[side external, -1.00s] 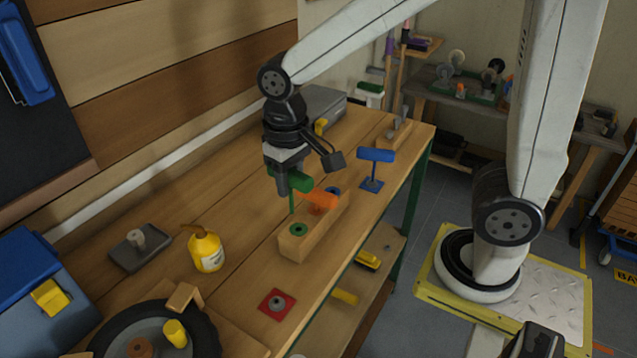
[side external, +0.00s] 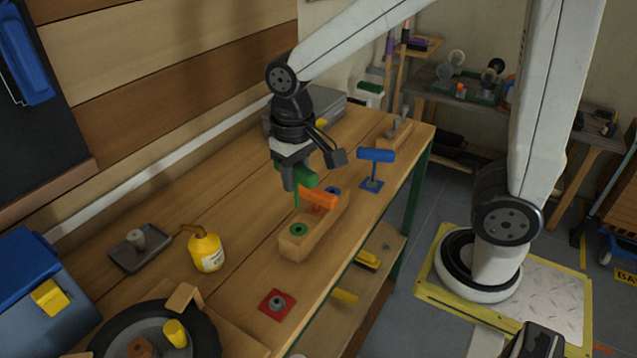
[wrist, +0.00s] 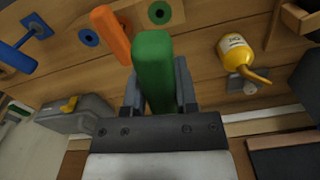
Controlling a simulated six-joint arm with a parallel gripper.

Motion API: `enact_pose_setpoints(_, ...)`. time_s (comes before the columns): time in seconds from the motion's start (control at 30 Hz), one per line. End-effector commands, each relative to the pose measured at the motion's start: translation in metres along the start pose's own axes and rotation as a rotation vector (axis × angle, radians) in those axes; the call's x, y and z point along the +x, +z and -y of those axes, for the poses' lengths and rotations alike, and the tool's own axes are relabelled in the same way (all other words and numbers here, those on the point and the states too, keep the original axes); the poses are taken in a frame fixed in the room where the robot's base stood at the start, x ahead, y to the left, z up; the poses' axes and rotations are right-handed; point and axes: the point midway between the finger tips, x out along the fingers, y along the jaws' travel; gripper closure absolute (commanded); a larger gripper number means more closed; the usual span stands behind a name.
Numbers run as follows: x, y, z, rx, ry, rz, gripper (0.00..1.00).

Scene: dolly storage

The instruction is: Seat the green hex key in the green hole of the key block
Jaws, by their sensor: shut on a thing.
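My gripper (side external: 296,178) is shut on the green hex key (side external: 305,175), whose thin shaft points down. The key's green handle also shows between the jaws in the wrist view (wrist: 154,65). The wooden key block (side external: 296,248) stands on the bench. Its green-ringed hole (side external: 298,229) is empty at the near end, and it also shows in the wrist view (wrist: 159,12). The key is above the bench, behind and left of the block, apart from the green hole. The orange hex key (side external: 319,199) stands in the block's middle. A blue-ringed hole (side external: 332,191) is at the far end.
A blue-handled key (side external: 376,156) stands upright on a blue base right of the block. The bench between bottle and block is clear.

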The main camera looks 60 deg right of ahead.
Motion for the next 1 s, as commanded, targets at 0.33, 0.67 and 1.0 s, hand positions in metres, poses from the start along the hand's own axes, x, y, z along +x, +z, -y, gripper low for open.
enact_pose_setpoints(0.33, 0.027, 0.001, 0.0, 0.0, 0.001, 0.003, 1.0)
enact_pose_setpoints(0.67, 0.042, 0.001, 0.0, 0.0, 0.001, 0.002, 1.0)
enact_pose_setpoints(1.0, 0.043, 0.0, 0.0, 0.0, 0.0, 0.0, 1.0)
